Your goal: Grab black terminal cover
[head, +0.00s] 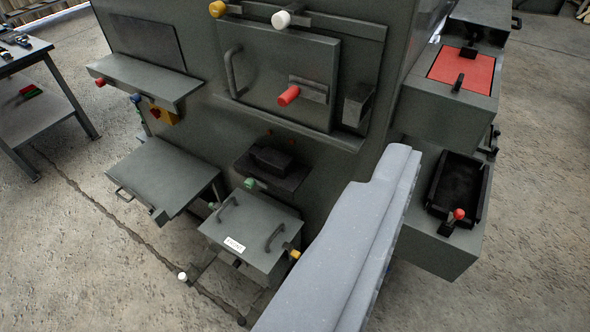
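A black block-like piece (272,160) sits on a small dark shelf (262,178) at the middle of the grey enclosure front. A black rectangular tray-like piece (459,186) lies on top of the lower grey box at the right. I cannot tell for sure which of them is the black terminal cover. A long pale grey part, apparently my own arm, rises from the bottom centre between these two places. My gripper's fingers do not show.
The grey enclosure (240,90) has a handled panel with a red knob (289,95). Below stand a labelled grey box with two handles (250,232) and a flat grey lid (165,175). A red-topped box (463,70) is at upper right, a workbench (25,50) at far left. Floor is open around.

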